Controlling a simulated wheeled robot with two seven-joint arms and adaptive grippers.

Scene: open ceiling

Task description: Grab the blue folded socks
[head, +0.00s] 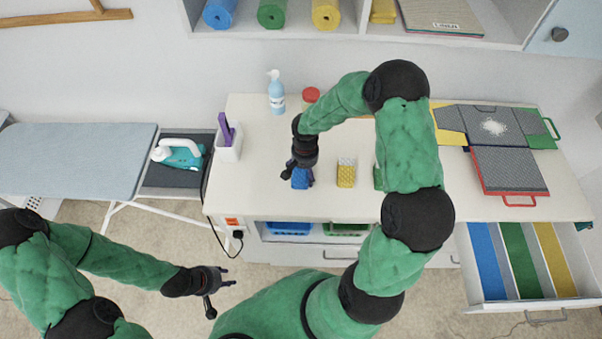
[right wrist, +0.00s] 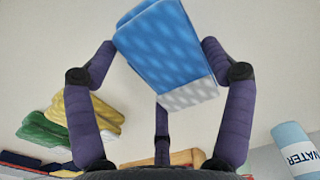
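The blue folded socks (head: 299,180) are on the white counter, under my right gripper (head: 301,172). In the right wrist view the blue socks (right wrist: 165,50) are a patterned blue block with a pale grey end. They lie tilted between the fingers of my right gripper (right wrist: 160,60), which reach their sides and lower edge. Whether the fingers press on them I cannot tell. My left gripper (head: 222,288) is open and empty, low at the left, away from the counter.
Yellow folded socks (head: 346,174) lie just right of the blue ones; green socks (head: 379,178) are partly hidden behind my right arm. A blue bottle (head: 276,93), red-lidded jar (head: 311,96) and white holder (head: 228,142) stand nearby. An open drawer (head: 487,303) with coloured compartments is at right.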

